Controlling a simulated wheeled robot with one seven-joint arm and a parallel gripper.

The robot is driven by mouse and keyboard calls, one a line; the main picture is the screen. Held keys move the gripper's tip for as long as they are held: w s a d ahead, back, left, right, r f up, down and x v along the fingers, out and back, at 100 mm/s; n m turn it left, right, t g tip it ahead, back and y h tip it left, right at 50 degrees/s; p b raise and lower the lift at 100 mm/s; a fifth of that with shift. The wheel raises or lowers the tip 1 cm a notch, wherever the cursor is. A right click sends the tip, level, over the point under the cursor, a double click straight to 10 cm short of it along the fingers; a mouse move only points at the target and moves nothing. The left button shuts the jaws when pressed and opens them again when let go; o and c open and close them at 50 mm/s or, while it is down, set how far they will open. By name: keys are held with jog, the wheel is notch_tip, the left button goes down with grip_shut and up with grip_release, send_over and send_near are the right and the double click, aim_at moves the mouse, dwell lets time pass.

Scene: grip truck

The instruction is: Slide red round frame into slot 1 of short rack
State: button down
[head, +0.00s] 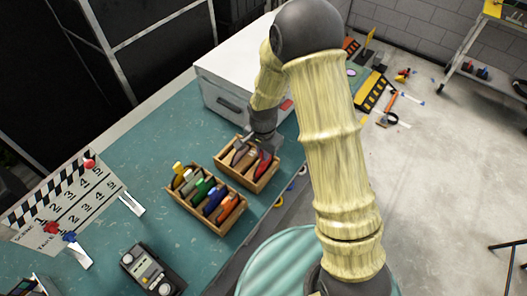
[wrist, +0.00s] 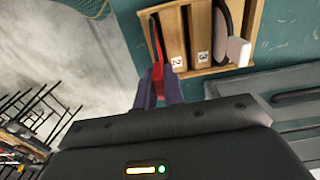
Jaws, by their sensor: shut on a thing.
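The red round frame (wrist: 158,72) is between the two purple fingers of my gripper (wrist: 157,88) in the wrist view, held by its red end. Its thin red edge reaches into the leftmost compartment of the short rack (wrist: 257,25), left of label 2. Label 1 is not visible. In the head view the red frame (head: 265,164) shows at the right-hand end of the short rack (head: 257,187), with my gripper (head: 262,142) over the rack's far side. How deep the frame sits is hidden.
A dark round frame with a white tab (wrist: 238,50) stands by label 3. The longer rack (head: 187,210) with several coloured handles is close beside the short rack. A white case (head: 225,80) stands just behind. The table's right edge is near.

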jog(key=shift+f+b, duration=1.15)
jog(key=shift+f, duration=0.55)
jog(key=c, duration=1.4)
grip_release()
jog(key=shift+w, duration=0.1)
jog(key=shift+r, duration=0.2)
notch_tip(320, 180, up, 17)
jog(key=b, duration=0.3)
